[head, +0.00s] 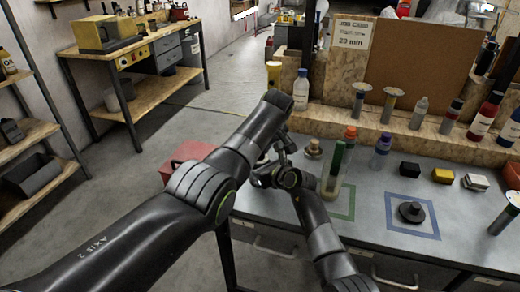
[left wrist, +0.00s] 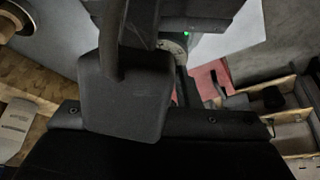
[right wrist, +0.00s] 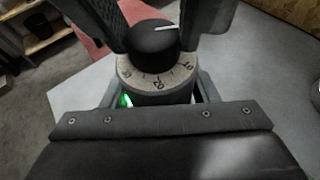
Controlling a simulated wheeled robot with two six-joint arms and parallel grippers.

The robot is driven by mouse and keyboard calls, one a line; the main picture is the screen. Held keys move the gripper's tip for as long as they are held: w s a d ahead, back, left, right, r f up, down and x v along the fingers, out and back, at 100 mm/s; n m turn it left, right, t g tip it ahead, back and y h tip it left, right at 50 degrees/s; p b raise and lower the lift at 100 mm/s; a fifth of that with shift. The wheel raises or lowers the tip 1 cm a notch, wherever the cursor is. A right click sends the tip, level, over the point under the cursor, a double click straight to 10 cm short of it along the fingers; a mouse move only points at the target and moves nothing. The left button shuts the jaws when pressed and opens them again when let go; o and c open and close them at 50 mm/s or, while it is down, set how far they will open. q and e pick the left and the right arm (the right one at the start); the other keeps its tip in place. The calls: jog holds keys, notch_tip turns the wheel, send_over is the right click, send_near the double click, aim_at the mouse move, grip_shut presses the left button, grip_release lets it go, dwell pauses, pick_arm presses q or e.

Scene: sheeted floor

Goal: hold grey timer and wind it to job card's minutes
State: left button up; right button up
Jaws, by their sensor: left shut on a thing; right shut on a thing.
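The grey timer (right wrist: 160,88) shows in the right wrist view, with a numbered dial ring and a black knob (right wrist: 153,48) bearing a white pointer turned to the right. My right gripper (right wrist: 160,95) is shut on the timer's body. My left gripper (right wrist: 152,22) reaches in from the far side, its dark fingers flanking the knob. In the left wrist view, dark parts hide most of the timer; only a sliver of dial (left wrist: 176,46) and a green light show. In the head view my arms hide the timer. The job card (head: 352,34) reads 20 min.
The grey bench (head: 380,245) holds a blue square outline with a black round piece (head: 411,212), and a green tube (head: 336,160) near a green outline. Bottles line the wooden ledge (head: 400,133). A red box (head: 184,160) is behind my left arm.

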pick_arm(q)
jog(key=shift+m+t+h, duration=0.3)
jog(key=shift+m+h, duration=0.2)
jog(key=shift+m, duration=0.9)
jog(key=o, duration=1)
jog(key=v, duration=1.2)
jog(key=shift+r, duration=0.1)
